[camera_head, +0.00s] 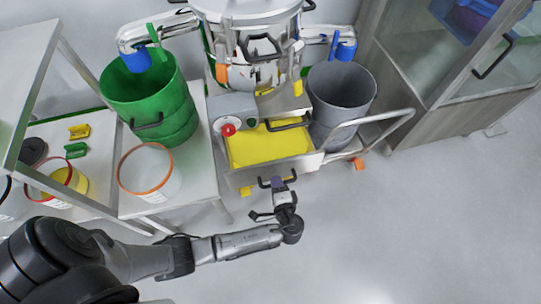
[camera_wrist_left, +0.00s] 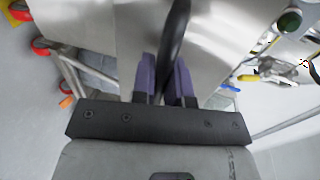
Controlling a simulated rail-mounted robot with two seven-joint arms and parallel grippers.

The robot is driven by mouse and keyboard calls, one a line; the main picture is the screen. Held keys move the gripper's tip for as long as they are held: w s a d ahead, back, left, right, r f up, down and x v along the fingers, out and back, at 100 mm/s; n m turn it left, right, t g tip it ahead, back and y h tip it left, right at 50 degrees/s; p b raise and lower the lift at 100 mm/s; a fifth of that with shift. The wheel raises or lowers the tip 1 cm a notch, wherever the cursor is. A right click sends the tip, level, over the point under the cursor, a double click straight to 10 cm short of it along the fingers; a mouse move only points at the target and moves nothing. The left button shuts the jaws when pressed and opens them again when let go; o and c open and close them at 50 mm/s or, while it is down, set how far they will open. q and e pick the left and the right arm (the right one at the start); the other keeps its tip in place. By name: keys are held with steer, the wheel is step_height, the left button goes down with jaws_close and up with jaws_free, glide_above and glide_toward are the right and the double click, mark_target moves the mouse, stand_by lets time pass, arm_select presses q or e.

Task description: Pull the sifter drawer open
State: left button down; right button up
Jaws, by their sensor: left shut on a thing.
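The sifter drawer (camera_head: 311,163) is a metal box below the sifter (camera_head: 250,45) in the head view. It stands out from the machine and its yellow contents are visible from above. My left gripper (camera_head: 279,183) is at the drawer's front, and its arm comes in from the left. In the left wrist view, the purple fingers (camera_wrist_left: 167,82) are shut on the drawer's black handle (camera_wrist_left: 175,35), which runs between them. The drawer's metal front fills the area behind it. The right gripper is not in view.
A green drum (camera_head: 120,90) stands left of the drawer, and a grey bin (camera_head: 340,95) on a cart stands right of it. A white tub with an orange rim (camera_head: 145,171) is on the left table. The floor (camera_head: 390,230) in front is clear.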

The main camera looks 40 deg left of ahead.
arm_select(q)
steer(key=f+p+v, duration=0.2)
steer(key=f+v, duration=0.1)
steer(key=v, duration=1.1)
steer(key=shift+s+d, duration=0.25)
steer(key=shift+d, duration=0.15)
steer(key=shift+r, duration=0.1)
steer(key=c, duration=1.1)
jaws_free()
steer(key=shift+c, duration=0.2)
